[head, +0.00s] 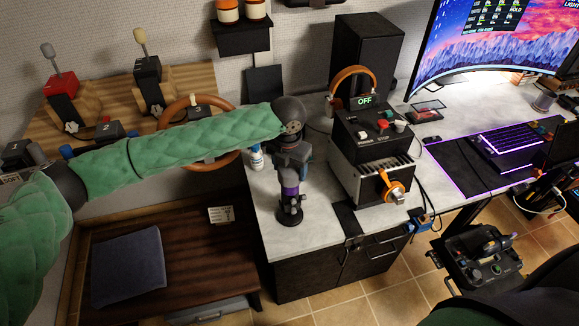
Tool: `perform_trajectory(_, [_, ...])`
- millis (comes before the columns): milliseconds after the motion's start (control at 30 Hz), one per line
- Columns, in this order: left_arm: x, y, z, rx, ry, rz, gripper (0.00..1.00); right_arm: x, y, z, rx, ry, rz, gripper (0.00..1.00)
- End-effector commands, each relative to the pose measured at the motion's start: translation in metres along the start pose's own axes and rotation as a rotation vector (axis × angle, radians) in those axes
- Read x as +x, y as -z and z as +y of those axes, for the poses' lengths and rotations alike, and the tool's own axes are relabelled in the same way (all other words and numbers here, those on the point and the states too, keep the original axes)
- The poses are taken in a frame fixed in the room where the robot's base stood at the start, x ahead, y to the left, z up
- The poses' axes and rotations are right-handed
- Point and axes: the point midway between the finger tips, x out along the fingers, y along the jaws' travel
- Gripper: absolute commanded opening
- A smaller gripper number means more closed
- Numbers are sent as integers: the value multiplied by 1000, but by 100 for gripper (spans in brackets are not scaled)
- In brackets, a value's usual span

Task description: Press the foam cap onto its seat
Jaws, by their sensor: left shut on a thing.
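My left gripper (291,172) points straight down at the front left of the white-topped desk, at the end of my green-sleeved arm. It is shut on a small purple piece (290,188), which I take to be the foam cap; the fingers hide part of it. Directly below is a small black upright stand with a round base (290,215), which seems to be the seat. The purple piece is in line with the stand, but I cannot tell whether it is fully down. My right gripper is not in view.
A black and silver device (371,150) with an "OFF" display, orange headphones (350,78) and an orange handle (391,187) stands close right. A small white bottle (256,158) is close left. A wooden bench (175,245) with a dark cushion (127,267) lies left, lower.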

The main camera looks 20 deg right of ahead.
Motion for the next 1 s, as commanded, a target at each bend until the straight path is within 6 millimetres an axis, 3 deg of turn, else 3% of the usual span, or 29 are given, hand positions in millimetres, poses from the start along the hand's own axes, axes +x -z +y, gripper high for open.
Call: perform_trajectory(1000, [13,1,0,0,0,0,44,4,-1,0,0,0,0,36])
